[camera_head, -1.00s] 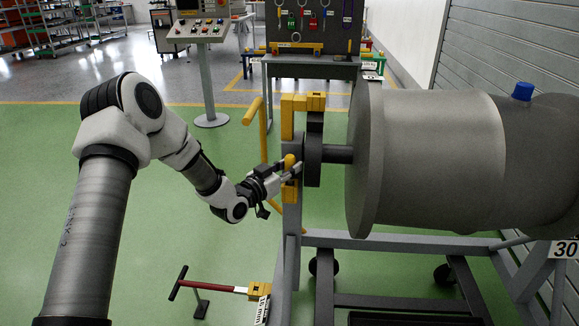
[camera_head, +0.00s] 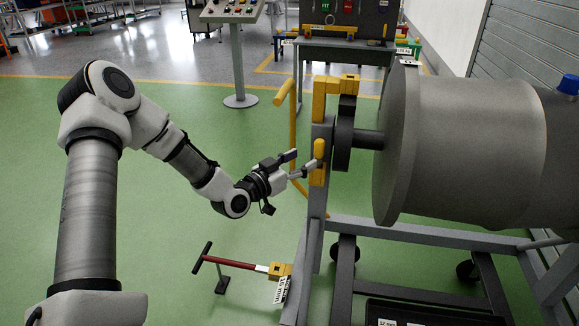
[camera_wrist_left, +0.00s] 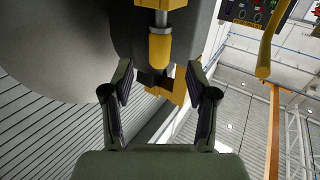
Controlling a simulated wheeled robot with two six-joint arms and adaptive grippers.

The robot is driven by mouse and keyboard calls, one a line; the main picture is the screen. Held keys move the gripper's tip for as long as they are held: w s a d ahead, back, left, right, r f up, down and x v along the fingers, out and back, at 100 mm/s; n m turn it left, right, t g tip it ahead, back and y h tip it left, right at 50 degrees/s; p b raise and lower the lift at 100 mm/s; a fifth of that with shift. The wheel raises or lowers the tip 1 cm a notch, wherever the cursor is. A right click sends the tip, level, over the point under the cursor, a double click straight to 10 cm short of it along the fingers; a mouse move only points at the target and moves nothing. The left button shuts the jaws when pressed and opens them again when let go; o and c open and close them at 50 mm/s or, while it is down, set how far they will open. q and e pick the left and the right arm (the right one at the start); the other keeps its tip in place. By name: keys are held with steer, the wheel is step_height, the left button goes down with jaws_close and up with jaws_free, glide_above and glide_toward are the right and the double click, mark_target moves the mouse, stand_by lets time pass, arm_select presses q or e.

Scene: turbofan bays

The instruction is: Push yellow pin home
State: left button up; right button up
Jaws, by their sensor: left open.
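The yellow pin (camera_head: 319,149) sits at the upright post of the grey engine stand, left of the dark disc on the engine shaft. My left gripper (camera_head: 305,161) is just left of it, with the fingers spread and pointing right. The lower finger reaches close to the pin; I cannot tell whether they touch. In the left wrist view the yellow pin (camera_wrist_left: 160,48) lies centred, beyond the open fingertips (camera_wrist_left: 160,80), with a grey collar behind its rounded yellow end. Nothing is between the fingers. My right gripper is out of view.
The large grey engine (camera_head: 465,150) fills the right on its wheeled stand (camera_head: 430,236). A yellow bracket (camera_head: 335,88) tops the post and a yellow handle (camera_head: 293,130) stands behind. A red-handled tool (camera_head: 232,263) is low in front. Green floor is free at left.

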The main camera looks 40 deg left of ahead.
arm_select(q)
steer(key=shift+s+a, duration=0.15)
steer(key=shift+s, duration=1)
steer(key=shift+s+a, duration=0.15)
steer(key=shift+s, duration=1)
steer(key=shift+f, duration=0.1)
